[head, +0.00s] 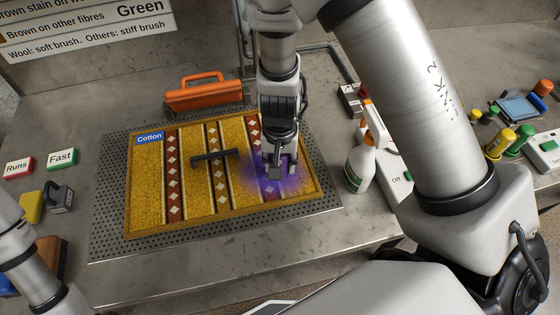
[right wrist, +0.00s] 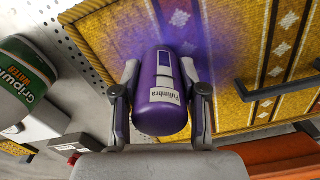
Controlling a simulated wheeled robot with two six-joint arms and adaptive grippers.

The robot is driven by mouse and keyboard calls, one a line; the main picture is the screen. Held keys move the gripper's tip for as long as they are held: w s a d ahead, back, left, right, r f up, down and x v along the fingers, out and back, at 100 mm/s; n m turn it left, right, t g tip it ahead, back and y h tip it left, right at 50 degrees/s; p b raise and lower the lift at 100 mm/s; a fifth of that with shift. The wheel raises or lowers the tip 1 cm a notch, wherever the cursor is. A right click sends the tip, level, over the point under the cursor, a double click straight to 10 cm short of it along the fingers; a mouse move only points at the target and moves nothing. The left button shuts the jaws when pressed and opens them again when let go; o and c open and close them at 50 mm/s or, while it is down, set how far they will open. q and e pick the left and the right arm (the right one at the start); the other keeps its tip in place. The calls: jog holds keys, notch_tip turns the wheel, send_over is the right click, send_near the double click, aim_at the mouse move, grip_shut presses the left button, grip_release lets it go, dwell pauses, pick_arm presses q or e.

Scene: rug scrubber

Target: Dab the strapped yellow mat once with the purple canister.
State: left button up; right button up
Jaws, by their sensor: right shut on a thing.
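The yellow mat (head: 147,190) lies on a perforated grey tray. It has dark red bands with white diamonds, a blue "Cotton" tag and a dark bar (head: 215,157) across its middle. My right gripper (head: 279,170) is over the mat's right part. In the right wrist view, the right gripper (right wrist: 160,100) is shut around the purple canister (right wrist: 160,115), labelled "Palimbra". The canister's far end points at the mat (right wrist: 225,50), with a purple glow on the fibres around it. Whether it touches is unclear. My left gripper is out of view.
A spray bottle (head: 361,165) stands right of the tray (head: 110,222). An orange case (head: 203,96) is behind the mat. "Runs" (head: 18,167) and "Fast" (head: 61,158) signs are at left. Coloured bottles (head: 500,141) stand at far right.

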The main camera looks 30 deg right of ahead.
jog(key=shift+w+r+p, duration=0.1)
jog(key=shift+r+p, duration=0.8)
notch_tip(320, 180, up, 5)
jog(key=p, duration=0.4)
jog(key=shift+r+p, duration=0.1)
jog(key=shift+p, duration=0.25)
